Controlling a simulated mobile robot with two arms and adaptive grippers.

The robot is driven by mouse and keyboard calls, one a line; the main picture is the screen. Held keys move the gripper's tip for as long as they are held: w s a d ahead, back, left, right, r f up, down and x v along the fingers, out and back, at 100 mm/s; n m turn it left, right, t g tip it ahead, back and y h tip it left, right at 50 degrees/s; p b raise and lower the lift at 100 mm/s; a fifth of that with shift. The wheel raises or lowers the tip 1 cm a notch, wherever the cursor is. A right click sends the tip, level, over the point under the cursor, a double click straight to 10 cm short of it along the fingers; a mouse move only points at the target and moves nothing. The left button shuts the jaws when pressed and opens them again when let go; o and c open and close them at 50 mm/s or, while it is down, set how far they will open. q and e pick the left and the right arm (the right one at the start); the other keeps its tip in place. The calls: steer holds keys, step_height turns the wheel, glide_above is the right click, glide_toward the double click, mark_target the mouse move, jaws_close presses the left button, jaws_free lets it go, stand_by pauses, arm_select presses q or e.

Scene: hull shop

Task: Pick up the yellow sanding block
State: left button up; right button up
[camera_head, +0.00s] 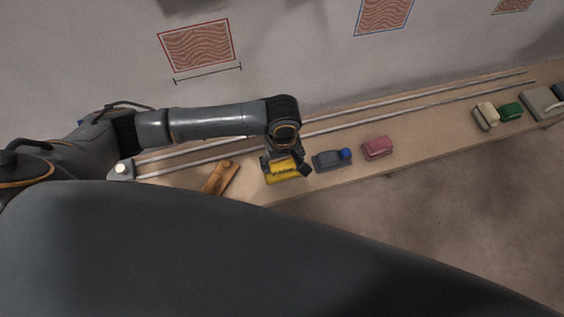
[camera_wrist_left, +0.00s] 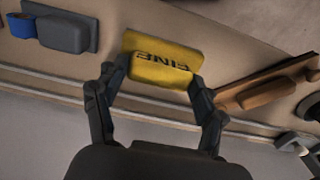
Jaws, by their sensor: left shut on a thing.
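The yellow sanding block (camera_head: 283,168) is over the bench's front part in the head view. In the left wrist view the yellow sanding block (camera_wrist_left: 160,58) shows dark lettering that appears upside down. My left gripper (camera_head: 284,163) is shut on the block, with one finger at each side of it; the same left gripper (camera_wrist_left: 154,82) shows in the wrist view. I cannot tell whether the block is touching the bench or lifted. My right gripper is not in view.
The bench (camera_head: 430,135) carries two long rails at the back. A grey block with a blue part (camera_head: 332,158) is close on the right, then a pink block (camera_head: 377,148). A wooden tool (camera_head: 220,178) lies left. Green (camera_head: 510,111) and beige (camera_head: 486,115) blocks stand farther right.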

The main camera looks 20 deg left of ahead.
arm_select(q)
steer(key=s+d+r+p, duration=0.1)
steer(key=s+d+r, duration=0.4)
steer(key=s+r, duration=0.3)
steer(key=s, duration=0.4)
steer(key=shift+d+r, duration=0.15)
steer(key=shift+r, duration=0.25)
